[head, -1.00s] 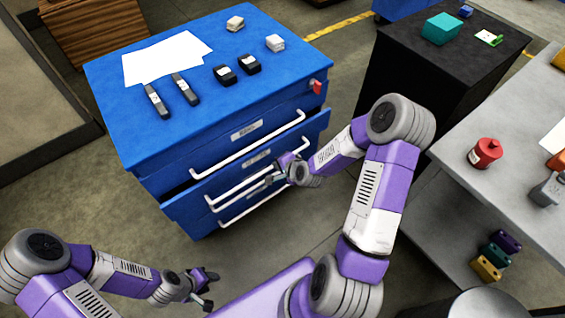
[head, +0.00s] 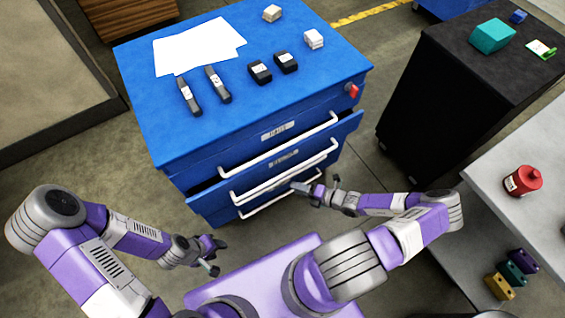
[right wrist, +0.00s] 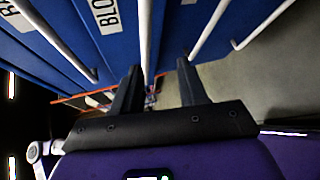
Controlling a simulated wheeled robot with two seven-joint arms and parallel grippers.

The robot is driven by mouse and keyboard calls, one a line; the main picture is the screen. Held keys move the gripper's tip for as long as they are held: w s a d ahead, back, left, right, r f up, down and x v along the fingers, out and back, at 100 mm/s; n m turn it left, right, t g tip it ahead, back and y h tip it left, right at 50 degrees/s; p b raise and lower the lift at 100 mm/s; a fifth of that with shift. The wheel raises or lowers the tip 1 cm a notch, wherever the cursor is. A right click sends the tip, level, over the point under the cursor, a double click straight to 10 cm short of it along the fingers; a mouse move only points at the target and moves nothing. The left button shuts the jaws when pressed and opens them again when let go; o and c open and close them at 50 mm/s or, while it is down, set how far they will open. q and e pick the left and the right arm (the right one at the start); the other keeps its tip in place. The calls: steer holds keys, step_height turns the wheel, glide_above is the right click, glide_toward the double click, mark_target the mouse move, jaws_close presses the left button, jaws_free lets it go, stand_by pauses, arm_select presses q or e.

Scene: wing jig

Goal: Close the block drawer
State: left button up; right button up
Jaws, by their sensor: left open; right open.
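My left gripper (head: 216,257) is open and empty, low in front of the cabinet, away from the drawer.
White paper (head: 198,45), dark tools (head: 218,84) and small blocks (head: 314,38) lie on the cabinet top. A black cabinet (head: 440,90) stands to the right. Floor is free before the drawers.

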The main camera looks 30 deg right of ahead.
mark_target(289, 173)
steer(key=w+m+t, duration=0.1)
steer(key=w, duration=0.1)
steer(key=w+m+t+b, duration=0.1)
steer(key=w, duration=0.2)
steer(key=w+m+h, duration=0.1)
steer(key=w+m, duration=0.1)
steer(key=w, duration=0.1)
steer(key=shift+w+a+f+t, duration=0.15)
steer(key=shift+a+f+t, duration=0.2)
steer(key=shift+a+t, duration=0.05)
arm_select(q)
steer(key=shift+w+f, duration=0.4)
steer(key=shift+f, duration=0.25)
arm_select(e)
jaws_close()
steer(key=shift+h, duration=0.3)
